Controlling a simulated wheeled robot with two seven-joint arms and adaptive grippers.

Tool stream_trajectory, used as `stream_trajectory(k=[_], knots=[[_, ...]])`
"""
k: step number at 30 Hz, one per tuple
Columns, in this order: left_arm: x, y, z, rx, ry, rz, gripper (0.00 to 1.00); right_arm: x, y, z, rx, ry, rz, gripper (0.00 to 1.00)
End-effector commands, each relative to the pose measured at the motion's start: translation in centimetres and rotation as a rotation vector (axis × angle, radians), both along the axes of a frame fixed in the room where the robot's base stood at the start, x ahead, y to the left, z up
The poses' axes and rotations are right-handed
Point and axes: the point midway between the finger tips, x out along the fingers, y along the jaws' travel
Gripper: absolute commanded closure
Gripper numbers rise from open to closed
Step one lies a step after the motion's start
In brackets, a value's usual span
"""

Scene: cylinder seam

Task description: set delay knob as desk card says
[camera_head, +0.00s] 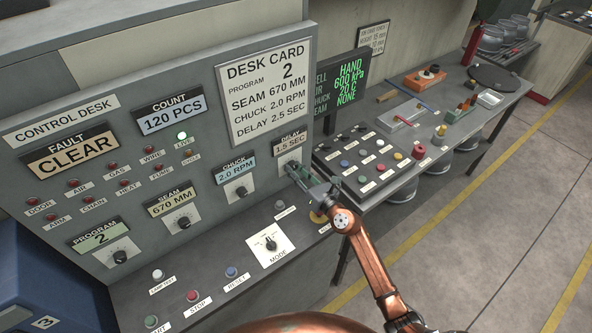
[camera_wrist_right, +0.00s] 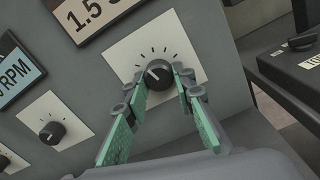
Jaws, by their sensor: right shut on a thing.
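The delay knob (camera_wrist_right: 158,74) is a black knob on a white dial plate, with its pointer toward the upper left in the right wrist view. My right gripper (camera_head: 294,170) is at this knob, its green-padded fingers (camera_wrist_right: 162,84) shut around it. The delay display (camera_head: 290,144) above reads 1.5 SEC. The desk card (camera_head: 264,86) reads program 2, seam 670 MM, chuck 2.0 RPM, delay 2.5 SEC. My left gripper is not in view.
The chuck knob (camera_head: 241,191), seam knob (camera_head: 184,222) and program knob (camera_head: 119,256) sit left on the same panel. A mode switch (camera_head: 270,243) and push buttons are on the sloping ledge below. A button box (camera_head: 372,158) with a green-text screen (camera_head: 347,84) stands right.

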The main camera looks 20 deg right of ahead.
Motion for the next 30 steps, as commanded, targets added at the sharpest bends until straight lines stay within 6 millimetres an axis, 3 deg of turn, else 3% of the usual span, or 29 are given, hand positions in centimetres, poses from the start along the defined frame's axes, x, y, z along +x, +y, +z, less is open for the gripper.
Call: stream_trajectory(k=[8,19,30], knots=[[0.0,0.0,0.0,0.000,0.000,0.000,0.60,0.0,0.0,0.0,0.000,0.000,-0.001,1.00],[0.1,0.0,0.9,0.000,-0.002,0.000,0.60,0.0,0.0,0.2,0.068,0.025,-0.002,1.00],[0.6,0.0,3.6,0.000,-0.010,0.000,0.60,-0.1,0.0,0.3,0.344,0.127,-0.002,1.00]])
